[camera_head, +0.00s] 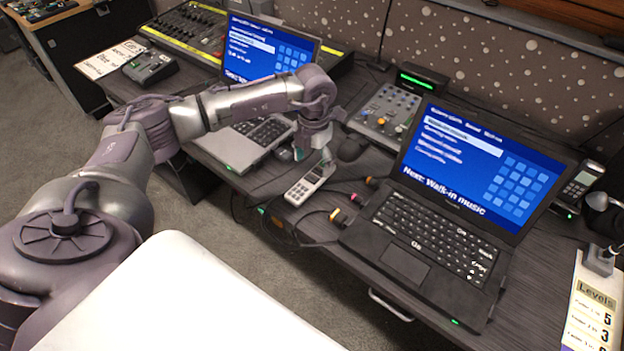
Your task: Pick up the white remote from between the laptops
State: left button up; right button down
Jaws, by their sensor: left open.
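The white remote (310,184) lies on the dark desk between the two laptops, close to the desk's front edge. It has a small grey screen and dark keys, and its far end points up and right in the picture. My left gripper (314,147) hangs pointing down just behind the remote's far end, beside the silver laptop. It is open and appears empty; its fingertips are small here, and I cannot tell their height above the desk. The silver laptop (225,148) is partly hidden by my left arm. The black laptop (407,258) stands open on the right. My right gripper is not in view.
Cables with coloured plugs (336,215) lie right of the remote. A small fader mixer (384,121) stands behind it. A large mixing console (187,27) is at the back left. A handset (583,180) and a levels card (590,310) are at the right.

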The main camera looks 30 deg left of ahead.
aim_at(312, 176)
pick_arm(q)
notch_tip(312, 176, down, 6)
jog(key=shift+s+r+p, duration=0.1)
jog(key=shift+r+p, duration=0.05)
jog(key=shift+p, duration=0.4)
jog(key=shift+c, duration=0.2)
jog(key=c, duration=1.3)
